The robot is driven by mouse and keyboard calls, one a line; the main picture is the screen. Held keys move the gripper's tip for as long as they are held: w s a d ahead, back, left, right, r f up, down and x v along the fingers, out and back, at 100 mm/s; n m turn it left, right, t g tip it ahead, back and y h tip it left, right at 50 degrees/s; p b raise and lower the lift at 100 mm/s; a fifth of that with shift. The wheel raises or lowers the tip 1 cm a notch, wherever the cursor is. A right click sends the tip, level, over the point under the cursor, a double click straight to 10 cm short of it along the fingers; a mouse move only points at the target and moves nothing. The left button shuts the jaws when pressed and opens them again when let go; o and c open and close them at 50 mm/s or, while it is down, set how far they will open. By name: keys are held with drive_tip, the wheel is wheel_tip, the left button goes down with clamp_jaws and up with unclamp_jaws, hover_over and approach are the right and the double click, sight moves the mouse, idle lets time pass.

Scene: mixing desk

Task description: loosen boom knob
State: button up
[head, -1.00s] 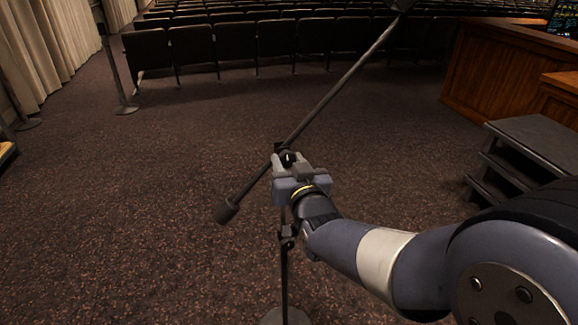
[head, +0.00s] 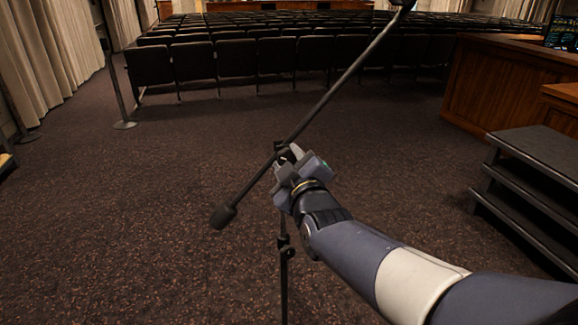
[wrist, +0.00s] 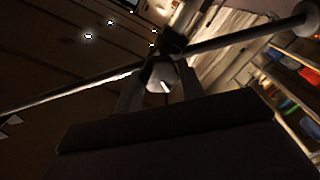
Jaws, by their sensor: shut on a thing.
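A black microphone stand (head: 284,270) stands on the carpet, with a long boom (head: 340,85) slanting up to the right. A dark counterweight (head: 223,216) is at the boom's lower left end. My gripper (head: 287,160) is at the clamp where the boom crosses the stand, rolled to a slant. In the wrist view the boom knob (wrist: 161,78), pale with a small white mark, sits between my two fingers, which are shut on it. The black clamp (wrist: 172,43) and the boom (wrist: 235,38) show just beyond it. In the head view my gripper hides the knob.
Dark steps (head: 540,155) and a wooden desk (head: 490,85) are at the right. Rows of seats (head: 240,58) fill the back. A post (head: 116,85) and curtains (head: 50,65) are at the left. The carpet around the stand is clear.

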drive_tip(key=n, duration=0.5)
drive_tip(key=shift+n, duration=0.4)
idle(0.4)
drive_tip(key=o, duration=1)
drive_tip(key=shift+s, duration=0.1)
drive_tip(key=p+v, duration=0.1)
drive_tip(key=v, duration=0.9)
drive_tip(key=shift+s+p, duration=0.3)
